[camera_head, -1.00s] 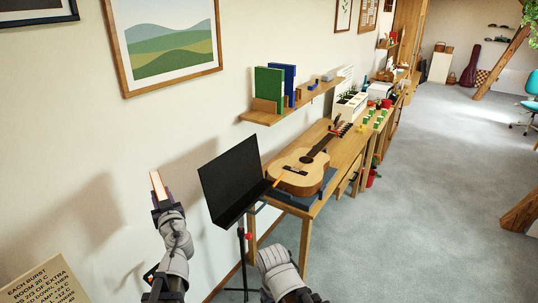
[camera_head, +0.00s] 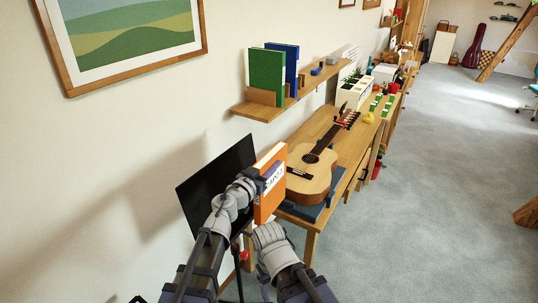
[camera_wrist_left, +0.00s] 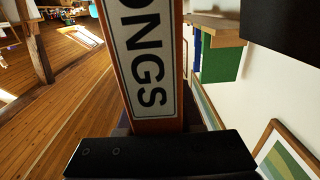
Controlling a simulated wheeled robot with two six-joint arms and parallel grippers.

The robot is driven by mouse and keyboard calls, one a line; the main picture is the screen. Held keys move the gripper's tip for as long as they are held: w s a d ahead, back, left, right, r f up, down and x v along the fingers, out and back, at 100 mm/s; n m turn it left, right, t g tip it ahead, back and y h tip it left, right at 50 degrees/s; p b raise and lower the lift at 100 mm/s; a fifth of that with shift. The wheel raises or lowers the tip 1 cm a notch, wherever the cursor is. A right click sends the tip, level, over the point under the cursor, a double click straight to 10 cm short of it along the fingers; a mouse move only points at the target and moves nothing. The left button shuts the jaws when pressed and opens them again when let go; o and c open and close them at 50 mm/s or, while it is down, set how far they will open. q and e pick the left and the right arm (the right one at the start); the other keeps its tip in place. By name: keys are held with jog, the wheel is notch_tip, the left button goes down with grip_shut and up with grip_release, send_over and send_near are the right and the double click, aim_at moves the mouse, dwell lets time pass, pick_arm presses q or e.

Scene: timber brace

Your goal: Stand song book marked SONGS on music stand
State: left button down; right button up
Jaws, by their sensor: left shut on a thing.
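The orange song book (camera_head: 265,205) with a white label is held upright in my left gripper (camera_head: 262,181). The gripper is shut on it. In the left wrist view the book (camera_wrist_left: 150,85) fills the middle and its label reads "ONGS", with the rest cut off at the top. The black music stand (camera_head: 205,185) is behind and left of the book in the head view, partly hidden by my left arm. Whether book and stand touch cannot be told. My right arm shows at the bottom, but its gripper is not visible.
A guitar (camera_head: 311,172) lies on the wooden workbench (camera_head: 318,125) right of the book. A wall shelf (camera_head: 262,110) above holds a green book (camera_head: 266,78) and a blue one (camera_head: 291,66). Grey carpet (camera_head: 430,190) lies open to the right.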

pick_arm(q)
jog(key=shift+w+d, duration=0.2)
jog(key=shift+d, duration=0.1)
jog(key=shift+a, duration=0.2)
jog(key=w+a+f+b, duration=0.4)
jog(key=w+a, duration=0.1)
jog(key=a, duration=0.2)
jog(key=shift+f+b, duration=0.25)
jog(key=shift+b, duration=0.05)
pick_arm(e)
jog(key=shift+w+f, duration=0.15)
jog(key=shift+f, duration=1)
jog(key=shift+w+f, duration=0.1)
jog(key=shift+f, duration=1)
pick_arm(q)
jog(key=shift+w, duration=0.1)
jog(key=shift+c, duration=2.4)
grip_release()
